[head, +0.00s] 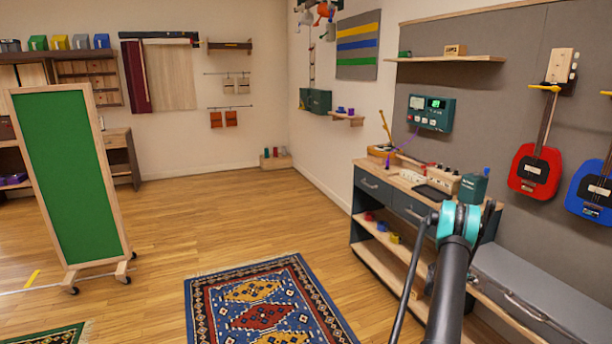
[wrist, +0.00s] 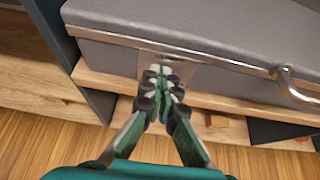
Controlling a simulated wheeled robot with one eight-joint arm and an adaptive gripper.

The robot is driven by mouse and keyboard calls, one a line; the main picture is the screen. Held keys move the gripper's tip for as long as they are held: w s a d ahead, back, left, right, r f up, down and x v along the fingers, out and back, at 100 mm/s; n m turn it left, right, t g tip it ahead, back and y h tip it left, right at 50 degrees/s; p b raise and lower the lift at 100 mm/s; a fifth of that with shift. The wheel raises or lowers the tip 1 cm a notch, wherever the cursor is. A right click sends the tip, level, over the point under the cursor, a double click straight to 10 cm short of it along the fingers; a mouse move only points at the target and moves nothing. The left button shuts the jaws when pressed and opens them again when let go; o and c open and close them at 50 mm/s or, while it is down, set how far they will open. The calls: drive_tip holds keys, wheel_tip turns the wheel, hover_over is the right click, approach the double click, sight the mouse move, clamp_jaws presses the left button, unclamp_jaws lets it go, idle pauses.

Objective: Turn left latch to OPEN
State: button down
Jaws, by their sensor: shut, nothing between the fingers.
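A grey case (wrist: 205,20) with a metal rim lies on a wooden shelf in the wrist view. The case also shows in the head view (head: 545,285) at the lower right. A metal plate (wrist: 190,73), which looks like the left latch, sits on its front side, mostly covered by my fingers; its setting cannot be read. My gripper (wrist: 160,75) is shut and empty, with its fingertips right in front of the plate. I cannot tell whether they touch it. In the head view my gripper is hidden behind my arm.
A curved metal handle (wrist: 298,92) sticks out of the case to the right. A dark upright panel (wrist: 58,35) stands to the left. A wooden shelf edge (wrist: 105,82) runs below the case. Open wooden floor (head: 180,230) and a patterned rug (head: 265,305) lie left of the bench.

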drive_tip(key=shift+s+d, duration=0.2)
drive_tip(key=shift+s, duration=0.35)
drive_tip(key=shift+s+d, duration=0.2)
drive_tip(key=shift+s, duration=0.2)
drive_tip(key=shift+r, duration=0.1)
idle(0.4)
drive_tip(key=shift+s+r, duration=0.1)
drive_tip(key=shift+r, duration=0.1)
drive_tip(key=s+a, duration=0.2)
drive_tip(key=a, duration=0.3)
drive_tip(key=shift+s+a, duration=0.2)
drive_tip(key=shift+a, duration=0.05)
drive_tip(key=shift+w, duration=0.1)
drive_tip(key=w+d, duration=0.4)
drive_tip(key=shift+w+d+f, duration=0.15)
drive_tip(key=shift+w+d, duration=0.15)
idle(0.5)
